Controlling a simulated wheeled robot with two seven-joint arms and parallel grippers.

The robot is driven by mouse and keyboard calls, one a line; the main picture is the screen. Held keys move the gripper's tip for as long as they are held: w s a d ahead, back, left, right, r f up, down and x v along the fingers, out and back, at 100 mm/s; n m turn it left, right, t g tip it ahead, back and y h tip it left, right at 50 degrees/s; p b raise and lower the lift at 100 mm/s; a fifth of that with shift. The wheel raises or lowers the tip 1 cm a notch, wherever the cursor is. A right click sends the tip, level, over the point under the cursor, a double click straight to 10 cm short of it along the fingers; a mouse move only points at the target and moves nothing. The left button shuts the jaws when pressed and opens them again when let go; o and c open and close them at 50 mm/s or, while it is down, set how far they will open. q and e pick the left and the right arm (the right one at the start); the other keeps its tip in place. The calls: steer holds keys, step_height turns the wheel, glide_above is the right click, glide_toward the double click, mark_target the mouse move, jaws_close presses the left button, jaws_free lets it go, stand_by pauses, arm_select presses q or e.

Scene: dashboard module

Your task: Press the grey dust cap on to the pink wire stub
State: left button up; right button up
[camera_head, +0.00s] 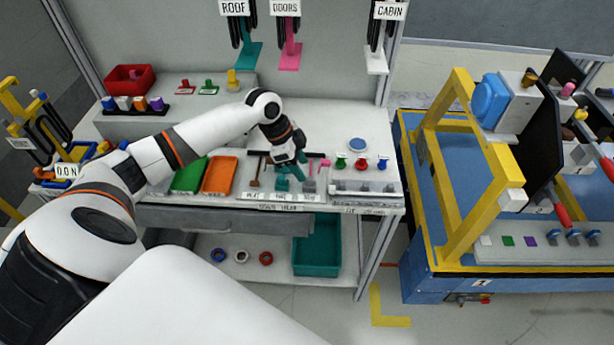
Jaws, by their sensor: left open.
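My left gripper (291,168) points down over the front of the white workbench, with its jaws open. It is above a row of small tools and parts, close to teal pieces (283,184) and a pink piece (324,163). I cannot tell whether it touches any of them. A small pink stub (567,89) stands at the top of the dashboard module on the right, far from my left gripper. It looks like the pink wire stub, but it is small. I cannot make out the grey dust cap for certain. My right gripper is not in view.
The workbench (350,122) carries green (189,176) and orange (220,176) trays and a red bin (130,79). A teal crate (318,245) sits on the lower shelf. A yellow frame (447,170) stands on the blue cart (420,205). Floor shows between bench and cart.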

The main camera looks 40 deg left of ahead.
arm_select(q)
steer(key=shift+v, duration=2.7)
